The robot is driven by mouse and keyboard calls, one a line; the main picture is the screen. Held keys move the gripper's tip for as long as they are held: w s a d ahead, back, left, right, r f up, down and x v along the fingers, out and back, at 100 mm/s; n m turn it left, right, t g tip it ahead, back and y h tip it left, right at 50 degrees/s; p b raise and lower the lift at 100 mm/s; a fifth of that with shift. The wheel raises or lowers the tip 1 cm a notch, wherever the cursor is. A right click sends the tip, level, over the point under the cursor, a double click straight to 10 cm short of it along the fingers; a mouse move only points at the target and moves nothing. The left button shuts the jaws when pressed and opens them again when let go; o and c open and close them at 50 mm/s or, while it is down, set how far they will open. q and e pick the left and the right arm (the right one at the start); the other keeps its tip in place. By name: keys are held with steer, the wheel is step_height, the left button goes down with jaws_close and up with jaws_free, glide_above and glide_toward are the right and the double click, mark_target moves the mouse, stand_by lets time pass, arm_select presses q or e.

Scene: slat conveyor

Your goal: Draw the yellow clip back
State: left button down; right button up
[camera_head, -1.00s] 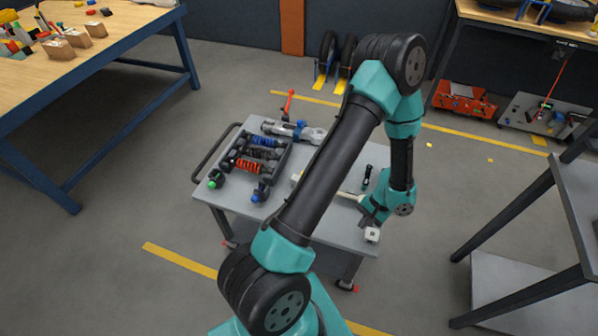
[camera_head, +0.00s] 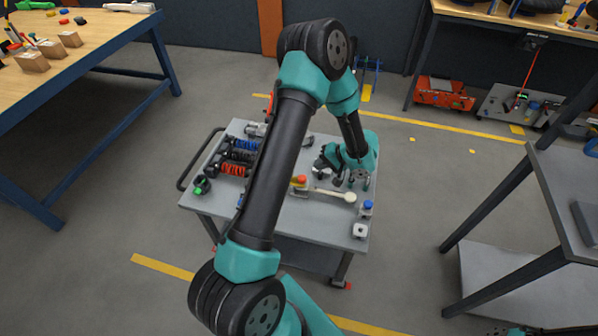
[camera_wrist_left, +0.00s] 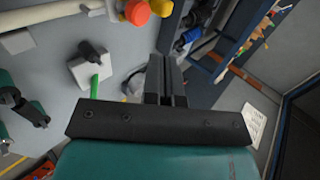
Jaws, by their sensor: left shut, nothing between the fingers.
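A small yellow part with red beside it (camera_head: 299,181) sits on the grey cart, next to a pale rod. In the left wrist view a round yellow-orange part (camera_wrist_left: 137,12) and a red one show at the top edge. I cannot tell whether this is the yellow clip; no other clear yellow clip shows. My left gripper (camera_head: 323,162) is over the cart, behind and right of the yellow part. In the left wrist view its dark fingers (camera_wrist_left: 167,78) are shut and empty, apart from the yellow part. My right gripper is not in view.
The grey cart (camera_head: 295,226) carries red, blue and black spring-like parts (camera_head: 235,158) at left, partly behind my arm. Wooden bench (camera_head: 85,50) at left, grey shelf (camera_head: 570,195) at right.

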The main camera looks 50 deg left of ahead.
arm_select(q)
steer(key=shift+s, duration=0.1)
steer(key=x, duration=1)
